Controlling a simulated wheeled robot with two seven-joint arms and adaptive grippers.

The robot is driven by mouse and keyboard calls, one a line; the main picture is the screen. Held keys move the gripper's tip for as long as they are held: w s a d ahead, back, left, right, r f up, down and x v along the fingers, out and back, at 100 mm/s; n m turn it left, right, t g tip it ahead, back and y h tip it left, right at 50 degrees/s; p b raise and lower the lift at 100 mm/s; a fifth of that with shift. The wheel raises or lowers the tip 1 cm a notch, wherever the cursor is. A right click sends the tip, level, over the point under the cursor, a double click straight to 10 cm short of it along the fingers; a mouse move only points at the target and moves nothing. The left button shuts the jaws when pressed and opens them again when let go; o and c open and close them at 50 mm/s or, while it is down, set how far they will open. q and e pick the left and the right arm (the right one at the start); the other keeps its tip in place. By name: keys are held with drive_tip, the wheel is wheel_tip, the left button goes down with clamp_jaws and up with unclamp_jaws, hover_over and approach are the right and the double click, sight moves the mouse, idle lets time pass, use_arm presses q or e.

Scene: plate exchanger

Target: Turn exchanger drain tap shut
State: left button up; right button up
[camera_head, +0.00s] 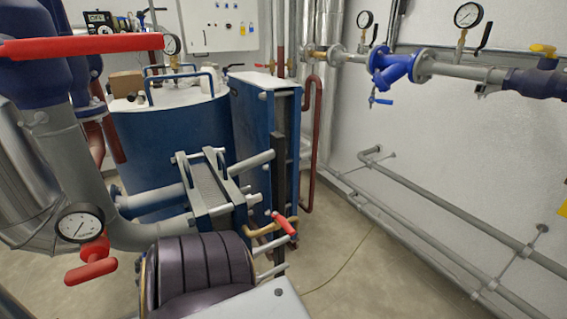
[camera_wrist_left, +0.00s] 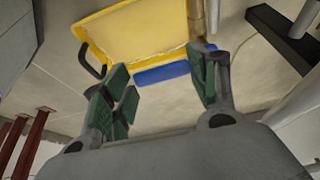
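A blue lever handle (camera_wrist_left: 162,74) shows in the left wrist view, just beyond the fingertips of my left gripper (camera_wrist_left: 158,88) and across the gap between them. It seems to belong to a tap at the end of a brass pipe (camera_wrist_left: 198,18), likely the drain tap; the tap body is partly hidden by the right-hand finger. My left gripper is open, with green pads, and I see nothing held. Contact with the lever cannot be told. In the head view the blue plate exchanger (camera_head: 265,110) stands mid-picture; neither gripper shows there.
A yellow tray (camera_wrist_left: 135,35) lies on the floor behind the lever. A red-handled tap (camera_head: 284,224) sits on a brass pipe in front of the exchanger. A dark ribbed cylinder (camera_head: 205,265) fills the lower foreground. Floor right of the exchanger (camera_head: 345,245) is mostly clear.

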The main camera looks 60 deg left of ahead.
use_arm(q)
drive_tip(key=shift+o, duration=1.4)
drive_tip(key=shift+r, duration=0.1)
drive_tip(key=v, duration=0.7)
drive_tip(key=shift+s+r, duration=0.1)
drive_tip(key=shift+r, duration=0.05)
